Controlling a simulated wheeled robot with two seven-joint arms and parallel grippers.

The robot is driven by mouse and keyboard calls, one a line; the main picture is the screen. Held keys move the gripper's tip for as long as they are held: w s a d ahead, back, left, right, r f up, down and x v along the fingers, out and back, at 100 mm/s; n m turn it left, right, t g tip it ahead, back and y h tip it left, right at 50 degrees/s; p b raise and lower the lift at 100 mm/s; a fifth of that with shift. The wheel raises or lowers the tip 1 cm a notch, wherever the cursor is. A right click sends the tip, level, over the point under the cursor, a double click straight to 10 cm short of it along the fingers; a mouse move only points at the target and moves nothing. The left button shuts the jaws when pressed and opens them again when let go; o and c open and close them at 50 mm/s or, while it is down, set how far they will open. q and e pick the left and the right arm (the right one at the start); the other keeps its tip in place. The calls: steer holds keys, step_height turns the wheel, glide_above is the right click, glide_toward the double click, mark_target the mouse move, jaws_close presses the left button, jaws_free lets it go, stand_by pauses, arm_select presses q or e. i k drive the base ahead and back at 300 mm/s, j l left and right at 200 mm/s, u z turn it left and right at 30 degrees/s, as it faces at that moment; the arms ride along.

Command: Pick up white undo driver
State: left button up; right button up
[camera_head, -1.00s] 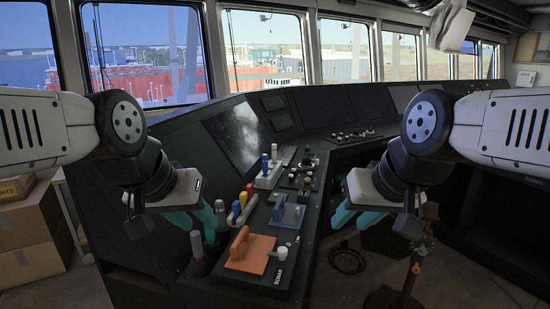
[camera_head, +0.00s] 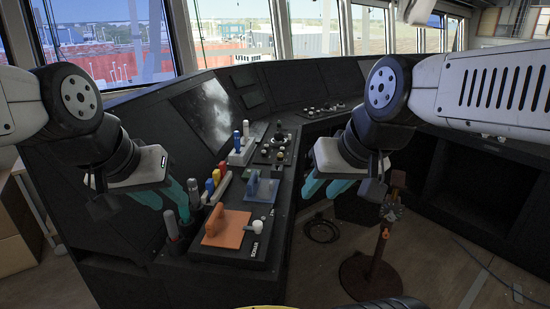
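I cannot tell for certain which thing is the white undo driver. Two upright grey handles stand in dark holders at the console's left edge: a front one with a reddish top (camera_head: 171,225) and a back one (camera_head: 194,192). My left gripper (camera_head: 165,196) is open and empty, its teal fingers slanting down close beside these handles; whether it touches them is unclear. My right gripper (camera_head: 326,188) is open and empty, right of the console's control panel. Its teal fingers point down and left.
The console carries an orange plate with a handle (camera_head: 227,230), a blue plate with a handle (camera_head: 262,190), a white knob (camera_head: 258,227) and coloured levers (camera_head: 216,180). A rusty stand (camera_head: 378,260) stands on the floor at right. A cable coil (camera_head: 321,230) lies on the floor. Boxes (camera_head: 15,220) are at far left.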

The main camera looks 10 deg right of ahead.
mark_target(246, 131)
steer(key=k+l+u, duration=0.15)
steer(key=l, duration=1.1)
steer(key=i+l+u, duration=0.1)
steer(key=l, duration=0.25)
steer(key=i+l, duration=0.3)
steer(key=i+l+u, duration=0.15)
steer(key=l, duration=0.35)
steer(key=i+l, duration=0.1)
steer(key=i, duration=0.35)
steer(key=i+l+u, duration=0.15)
steer(key=i, duration=0.7)
steer(key=l+u, duration=0.05)
